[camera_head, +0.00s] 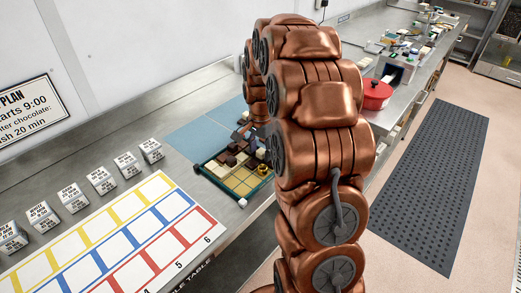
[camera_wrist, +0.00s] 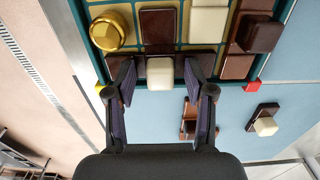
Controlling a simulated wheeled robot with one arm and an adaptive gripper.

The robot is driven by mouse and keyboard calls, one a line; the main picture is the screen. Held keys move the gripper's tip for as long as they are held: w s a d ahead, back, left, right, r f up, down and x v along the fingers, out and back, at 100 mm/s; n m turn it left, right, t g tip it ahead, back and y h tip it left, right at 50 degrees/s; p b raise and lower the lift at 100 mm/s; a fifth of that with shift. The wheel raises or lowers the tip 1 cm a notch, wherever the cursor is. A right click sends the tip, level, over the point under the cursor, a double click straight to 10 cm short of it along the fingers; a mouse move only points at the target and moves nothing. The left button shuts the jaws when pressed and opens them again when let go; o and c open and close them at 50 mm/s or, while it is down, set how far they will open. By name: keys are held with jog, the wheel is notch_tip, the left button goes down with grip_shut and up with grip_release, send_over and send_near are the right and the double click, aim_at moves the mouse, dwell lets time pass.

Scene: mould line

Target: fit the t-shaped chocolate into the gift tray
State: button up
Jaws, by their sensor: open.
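The gift tray (camera_wrist: 98,60), a dark green frame with gold cells, fills the top of the wrist view. It also shows in the head view (camera_head: 213,180), partly behind my arm. My gripper (camera_wrist: 160,78) is open at the tray's near edge. Its fingers stand either side of a white block (camera_wrist: 160,74) that sits against a dark brown bar (camera_wrist: 160,55). These may together be the T-shaped chocolate, but I cannot tell for sure. Gaps show between the fingers and the white block. In the head view my gripper is mostly hidden by my arm.
The tray holds brown and cream pieces and a round gold piece (camera_wrist: 112,30). On the blue mat (camera_wrist: 235,145) lie a brown-and-white piece (camera_wrist: 263,119) and a brown piece (camera_wrist: 187,126) partly behind a finger. A colour-striped chart (camera_head: 120,235) and several labelled blocks stand left of the tray.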

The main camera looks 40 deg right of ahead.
aim_at(261, 151)
notch_tip(261, 151, up, 11)
jog(key=b, duration=0.3)
jog(key=s+a+r+n, duration=0.2)
jog(key=s+a+n, duration=0.2)
jog(key=s+a, duration=0.4)
jog(key=s+a+f+n, duration=0.2)
jog(key=s+a+n, duration=0.1)
jog(key=s, duration=0.4)
jog(key=s+a+f+n+g, duration=0.1)
jog(key=s+a+f+n, duration=0.2)
jog(key=s, duration=0.5)
jog(key=s+a+f+n, duration=0.2)
jog(key=s+a+n, duration=0.3)
jog(key=s+a, duration=0.2)
jog(key=shift+s+f+g, duration=0.2)
jog(key=shift+s+g, duration=0.05)
jog(key=shift+g, duration=0.15)
jog(key=shift+d, duration=0.15)
